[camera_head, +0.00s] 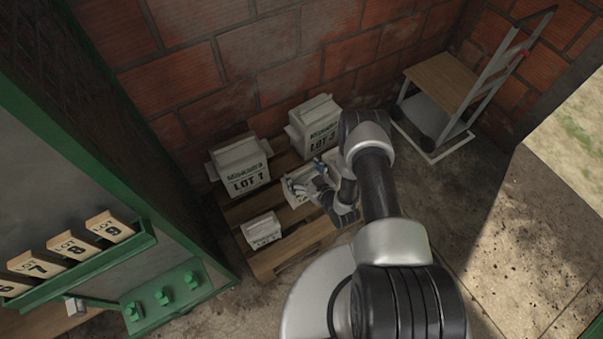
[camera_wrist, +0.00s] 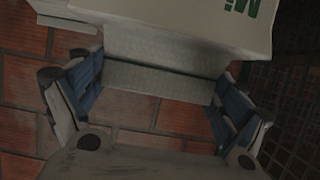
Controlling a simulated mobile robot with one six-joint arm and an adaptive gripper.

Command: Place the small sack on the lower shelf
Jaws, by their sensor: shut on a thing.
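My gripper (camera_head: 308,181) is over the wooden pallet (camera_head: 276,265) in the head view, its blue-padded fingers on either side of a white sack (camera_head: 303,195). In the wrist view, my gripper (camera_wrist: 153,90) is shut on the sack's pale top ridge (camera_wrist: 160,84); green lettering shows upside down on its face. Whether the sack touches the pallet is unclear. Another small white sack (camera_head: 262,231) stands at the pallet's front left. A cart at the back right has a wooden upper shelf (camera_head: 446,78) and a grey lower shelf (camera_head: 432,116), which looks empty.
Larger sacks marked LOT 7 (camera_head: 243,168) and LOT 5 (camera_head: 316,127) stand at the back of the pallet by the brick wall. A green rack with numbered lot blocks (camera_head: 72,246) is at the left. The concrete floor (camera_head: 505,215) at the right is clear.

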